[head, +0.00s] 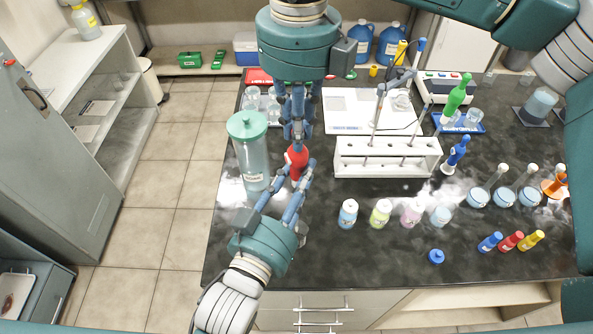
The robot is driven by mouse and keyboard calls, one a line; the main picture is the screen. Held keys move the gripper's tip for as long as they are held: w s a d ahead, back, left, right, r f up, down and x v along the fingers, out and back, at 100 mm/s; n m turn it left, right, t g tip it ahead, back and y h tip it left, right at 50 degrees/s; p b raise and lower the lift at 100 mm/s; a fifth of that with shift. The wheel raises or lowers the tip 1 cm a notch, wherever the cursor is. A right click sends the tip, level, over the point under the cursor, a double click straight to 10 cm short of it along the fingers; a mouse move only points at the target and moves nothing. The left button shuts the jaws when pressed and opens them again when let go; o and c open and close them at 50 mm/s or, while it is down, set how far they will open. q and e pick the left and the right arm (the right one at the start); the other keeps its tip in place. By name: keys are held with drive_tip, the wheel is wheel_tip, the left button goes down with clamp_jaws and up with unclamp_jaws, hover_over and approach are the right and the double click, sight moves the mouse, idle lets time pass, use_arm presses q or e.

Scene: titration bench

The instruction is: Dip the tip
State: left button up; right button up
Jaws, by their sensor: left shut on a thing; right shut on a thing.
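My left gripper (292,178) comes up from below and is shut on a small red object (297,161), near the left end of the black bench. My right gripper (297,132) points down from above, just beyond the red object. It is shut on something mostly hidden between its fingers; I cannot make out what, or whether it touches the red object. No tip is clearly visible in either gripper.
A tall jar with a green lid (250,155) stands close left of the grippers. A white rack (387,157) is to the right. Several small bottles (381,213) stand in front of it, with a blue cap (436,256) nearby.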

use_arm(q)
drive_tip(key=shift+r, duration=0.25)
use_arm(e)
drive_tip(key=shift+f, duration=0.1)
drive_tip(key=o, duration=0.7)
use_arm(q)
drive_tip(key=shift+f, duration=0.1)
use_arm(e)
drive_tip(key=shift+o, duration=0.4)
drive_tip(key=shift+r, duration=2.55)
wheel_tip(320, 180, up, 12)
